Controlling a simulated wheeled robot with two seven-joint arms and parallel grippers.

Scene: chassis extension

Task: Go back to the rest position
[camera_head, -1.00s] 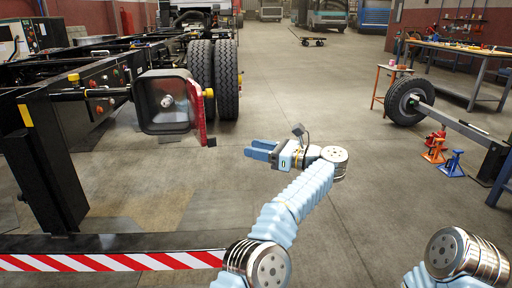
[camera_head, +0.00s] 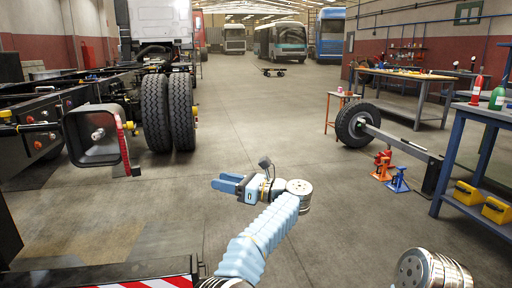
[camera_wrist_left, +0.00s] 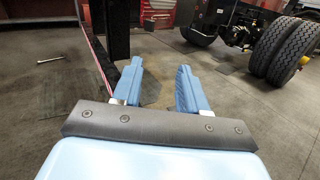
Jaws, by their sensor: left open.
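My left gripper (camera_head: 229,183) reaches out over the bare floor in the middle of the head view, pointing left. In the left wrist view its two blue fingers (camera_wrist_left: 157,88) stand apart with nothing between them. My left arm (camera_head: 262,238) is bent, in a light blue sleeve. Of my right arm only a metal joint (camera_head: 431,270) shows at the bottom right; its gripper is out of view.
A truck chassis with a square lamp housing (camera_head: 94,135) and double tyres (camera_head: 168,112) stands left. A red-white striped bar (camera_head: 150,282) lies at bottom left. A wheel on an axle (camera_head: 357,124), jack stands (camera_head: 397,180) and a blue workbench (camera_head: 452,150) stand right. The central floor is clear.

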